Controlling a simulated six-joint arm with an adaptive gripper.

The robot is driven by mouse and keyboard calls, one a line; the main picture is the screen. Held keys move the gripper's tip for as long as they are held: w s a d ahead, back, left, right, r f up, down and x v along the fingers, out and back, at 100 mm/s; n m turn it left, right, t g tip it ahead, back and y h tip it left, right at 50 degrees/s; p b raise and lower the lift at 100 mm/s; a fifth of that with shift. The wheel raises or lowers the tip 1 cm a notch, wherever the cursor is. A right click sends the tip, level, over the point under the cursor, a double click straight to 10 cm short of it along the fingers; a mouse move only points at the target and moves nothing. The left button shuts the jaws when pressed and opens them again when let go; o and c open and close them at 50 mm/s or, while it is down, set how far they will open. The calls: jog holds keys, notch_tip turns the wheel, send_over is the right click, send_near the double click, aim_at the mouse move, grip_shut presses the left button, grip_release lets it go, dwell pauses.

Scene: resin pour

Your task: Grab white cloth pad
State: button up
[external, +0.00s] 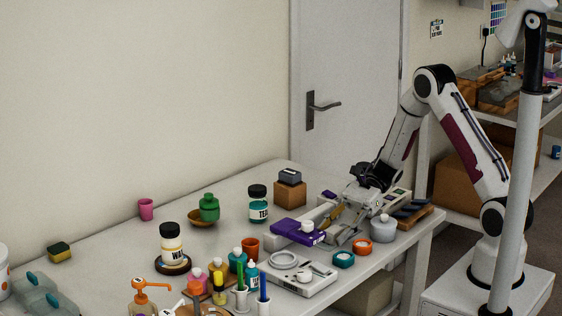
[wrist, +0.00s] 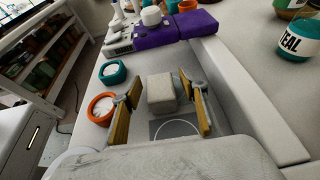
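The white cloth pad (wrist: 162,94) looks like a pale, block-shaped pad in the wrist view, lying between and slightly beyond my finger tips. My gripper (wrist: 158,88) is open, with one tan-padded finger on each side of the pad. A gap shows on both sides, so neither finger appears to touch it. In the external view my gripper (external: 335,220) is low over the right part of the table, and I cannot make out the pad there.
A purple box (external: 298,231) lies just beyond the gripper. An open teal jar (external: 344,259) and orange jar (external: 361,245) stand close beside it. A grey-white jar (external: 383,228) is to the right. Several bottles crowd the table's front.

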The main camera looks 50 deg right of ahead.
aim_at(333, 229)
jog(key=c, duration=0.7)
jog(key=shift+r, duration=0.15)
jog(key=shift+r, duration=4.85)
